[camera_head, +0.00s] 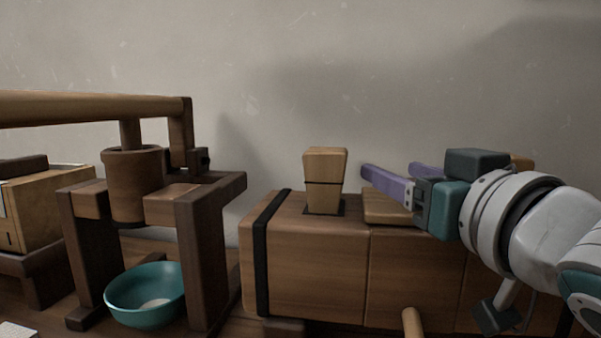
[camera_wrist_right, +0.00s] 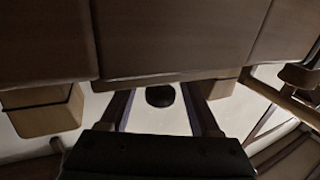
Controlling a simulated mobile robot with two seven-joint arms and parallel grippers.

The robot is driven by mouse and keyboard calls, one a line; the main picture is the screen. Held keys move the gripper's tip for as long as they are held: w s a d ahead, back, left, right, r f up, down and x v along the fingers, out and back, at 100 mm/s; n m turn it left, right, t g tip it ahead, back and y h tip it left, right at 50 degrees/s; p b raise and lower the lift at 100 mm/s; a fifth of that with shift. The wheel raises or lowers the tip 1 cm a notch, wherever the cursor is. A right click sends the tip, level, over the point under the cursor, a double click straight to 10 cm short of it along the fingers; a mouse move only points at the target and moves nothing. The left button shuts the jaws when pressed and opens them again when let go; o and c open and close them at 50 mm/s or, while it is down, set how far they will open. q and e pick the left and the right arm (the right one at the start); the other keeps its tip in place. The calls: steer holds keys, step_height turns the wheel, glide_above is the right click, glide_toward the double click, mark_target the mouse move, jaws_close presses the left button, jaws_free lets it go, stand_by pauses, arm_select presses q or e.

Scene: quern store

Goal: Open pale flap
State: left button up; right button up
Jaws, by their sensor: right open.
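A lighter wooden slab (camera_head: 386,208), which looks like the pale flap, lies on top of a long wooden chest (camera_head: 315,262), partly hidden by my right gripper. My right gripper (camera_head: 390,169) has purple fingers, spread open and empty, just above the slab and pointing left. In the right wrist view the fingers (camera_wrist_right: 160,108) straddle a dark round piece (camera_wrist_right: 160,95), with no clear contact. A pale block edge (camera_wrist_right: 222,88) shows beside them; I cannot tell whether it is the flap. My left gripper is out of view.
A tapered wooden block (camera_head: 325,180) stands on the chest, left of the gripper. A wooden press frame (camera_head: 203,255) with a teal bowl (camera_head: 145,310) stands further left. A peg (camera_head: 412,322) sticks out in front. The wall is behind.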

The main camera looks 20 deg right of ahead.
steer(key=shift+w, duration=0.2)
jaws_close()
stand_by(0.5)
stand_by(0.9)
